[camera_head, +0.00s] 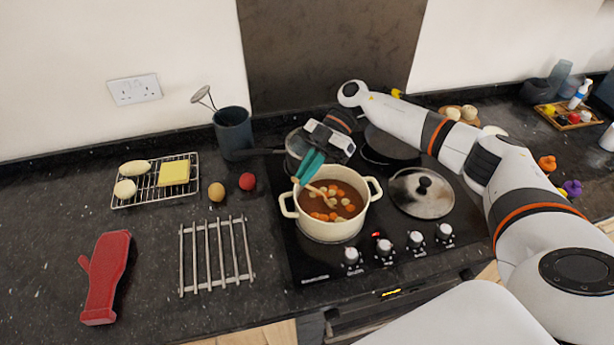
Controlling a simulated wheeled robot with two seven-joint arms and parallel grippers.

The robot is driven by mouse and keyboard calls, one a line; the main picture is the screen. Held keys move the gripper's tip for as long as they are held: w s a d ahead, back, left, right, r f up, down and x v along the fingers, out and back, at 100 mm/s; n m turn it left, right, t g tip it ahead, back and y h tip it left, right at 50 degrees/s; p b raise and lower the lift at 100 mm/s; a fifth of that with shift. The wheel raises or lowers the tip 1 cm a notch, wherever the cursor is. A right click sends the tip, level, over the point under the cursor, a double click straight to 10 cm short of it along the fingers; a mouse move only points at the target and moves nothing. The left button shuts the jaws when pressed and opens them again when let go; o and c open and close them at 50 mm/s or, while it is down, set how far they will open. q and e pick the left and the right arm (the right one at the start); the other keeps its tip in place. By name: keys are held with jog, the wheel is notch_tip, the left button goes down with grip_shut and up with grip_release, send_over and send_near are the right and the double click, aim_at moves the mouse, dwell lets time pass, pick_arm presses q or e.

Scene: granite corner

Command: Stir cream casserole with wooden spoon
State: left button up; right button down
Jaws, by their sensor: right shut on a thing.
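The cream casserole (330,232) stands on the front left of the black hob, with brown stew and orange and pale pieces inside. My right gripper (307,170) is above the casserole's back left rim, its green fingers pointing down. It is shut on the wooden spoon (320,194), which slants down to the right. The spoon's lower end is in the stew; its upper end is hidden by the fingers. My left gripper is not in view.
A glass lid (421,193) lies on the hob right of the casserole, with a dark pan (390,145) behind. Left are a metal trivet (216,255), a red oven mitt (105,277), a wire rack (157,179) with food, and a dark utensil pot (233,128).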

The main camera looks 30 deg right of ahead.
jog(key=shift+s+d, duration=0.1)
jog(key=shift+r, duration=0.1)
jog(key=r+p, duration=0.1)
jog(key=a+r+p, duration=0.1)
jog(key=p, duration=0.1)
jog(key=shift+s+a+r, duration=0.15)
jog(key=shift+a+r, duration=0.15)
jog(key=shift+r, duration=0.1)
jog(key=shift+s+a+r, duration=0.1)
jog(key=shift+a+r, duration=0.05)
jog(key=shift+a, duration=0.05)
jog(key=s+a+r, duration=0.1)
jog(key=a+r, duration=0.2)
jog(key=r, duration=0.8)
jog(key=shift+a+r, duration=0.2)
jog(key=shift+a, duration=0.2)
